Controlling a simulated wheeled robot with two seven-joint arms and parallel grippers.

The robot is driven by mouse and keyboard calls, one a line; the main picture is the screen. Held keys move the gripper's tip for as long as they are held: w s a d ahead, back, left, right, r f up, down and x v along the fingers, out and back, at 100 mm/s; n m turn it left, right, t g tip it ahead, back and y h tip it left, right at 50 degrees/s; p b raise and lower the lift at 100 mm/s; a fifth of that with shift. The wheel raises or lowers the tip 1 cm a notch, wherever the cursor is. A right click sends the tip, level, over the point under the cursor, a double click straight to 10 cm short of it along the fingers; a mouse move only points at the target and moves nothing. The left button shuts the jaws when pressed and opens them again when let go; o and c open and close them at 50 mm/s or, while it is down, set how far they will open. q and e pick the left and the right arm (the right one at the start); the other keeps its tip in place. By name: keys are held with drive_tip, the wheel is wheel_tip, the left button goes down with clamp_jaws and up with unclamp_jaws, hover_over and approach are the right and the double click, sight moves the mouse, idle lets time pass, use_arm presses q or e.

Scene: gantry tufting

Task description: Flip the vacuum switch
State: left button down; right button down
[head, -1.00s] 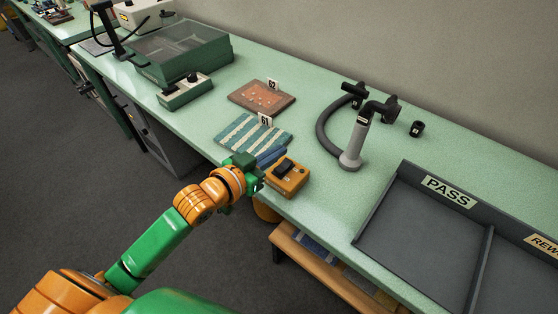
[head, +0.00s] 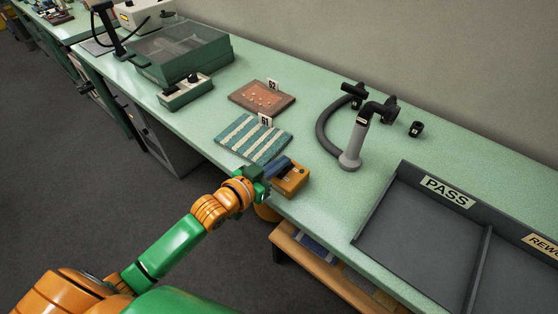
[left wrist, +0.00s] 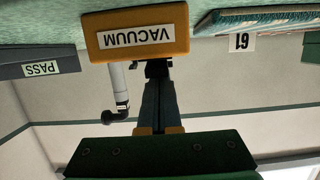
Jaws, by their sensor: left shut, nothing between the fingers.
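The vacuum switch box (head: 291,183) is a small orange box near the front edge of the green bench. In the left wrist view the box (left wrist: 110,24) appears upside down, with a white VACUUM label on its front. My left gripper (head: 284,164) is shut and empty, its fingers over the left side of the box top. In the left wrist view the shut fingertips (left wrist: 158,84) reach towards a dark part (left wrist: 157,68) at the box's edge, probably the switch. I cannot tell whether they touch. The fingers mostly hide the switch in the head view. My right gripper is not in view.
Carpet sample 61 (head: 252,139) and sample 62 (head: 262,97) lie behind and left of the box. A grey hose nozzle (head: 354,145) stands to its right. A dark PASS tray (head: 400,205) lies farther right. Bare bench lies between the box and nozzle.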

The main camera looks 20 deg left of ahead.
use_arm(q)
drive_tip(key=r+p, duration=0.3)
drive_tip(key=p, duration=0.1)
drive_tip(key=w+r+p, duration=0.1)
drive_tip(key=r, duration=0.1)
drive_tip(key=shift+r+p, duration=0.3)
drive_tip(key=shift+p, duration=0.1)
drive_tip(key=shift+s+a+f+b, duration=0.1)
drive_tip(key=shift+s+f+b, duration=0.15)
drive_tip(key=shift+s+b, duration=0.25)
drive_tip(key=shift+s+a+f+b, duration=0.1)
drive_tip(key=shift+s+f+b, duration=0.15)
drive_tip(key=shift+s, duration=0.3)
drive_tip(key=r+v, duration=0.1)
drive_tip(key=v, duration=0.6)
drive_tip(key=shift+s+r+b, duration=0.2)
drive_tip(key=shift+r+b, duration=0.1)
drive_tip(key=shift+r, duration=0.05)
drive_tip(key=shift+a, duration=0.1)
